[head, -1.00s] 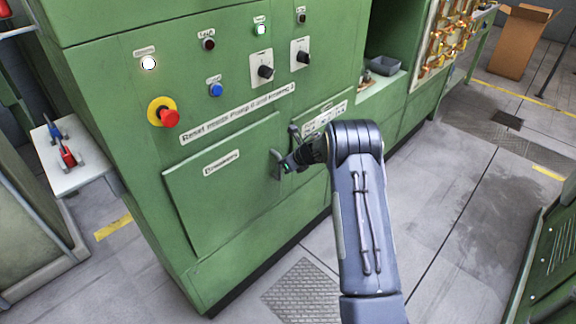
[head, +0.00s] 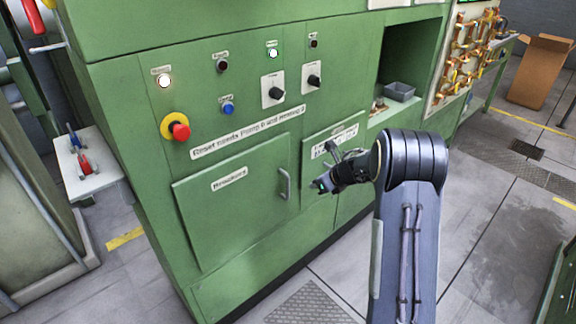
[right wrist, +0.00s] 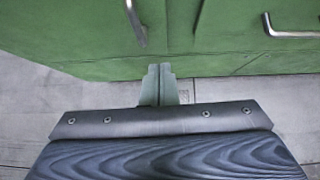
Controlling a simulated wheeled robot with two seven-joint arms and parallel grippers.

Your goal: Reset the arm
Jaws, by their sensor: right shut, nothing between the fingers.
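My right arm reaches in from the lower right of the head view. Its gripper (head: 322,184) is in front of the green cabinet (head: 240,270), to the right of the Breakers door (head: 225,220) and its metal handle (head: 285,183). In the right wrist view the two fingers (right wrist: 158,72) are pressed together with nothing between them. A metal handle (right wrist: 136,22) shows beyond them at upper left, apart from the fingers. The Breakers door looks shut. My left gripper is not in view.
The panel carries a red emergency knob (head: 179,131), a blue button (head: 227,108) and two black dials. A grey bin (head: 399,92) sits in the recess at right. The floor at right is mostly clear.

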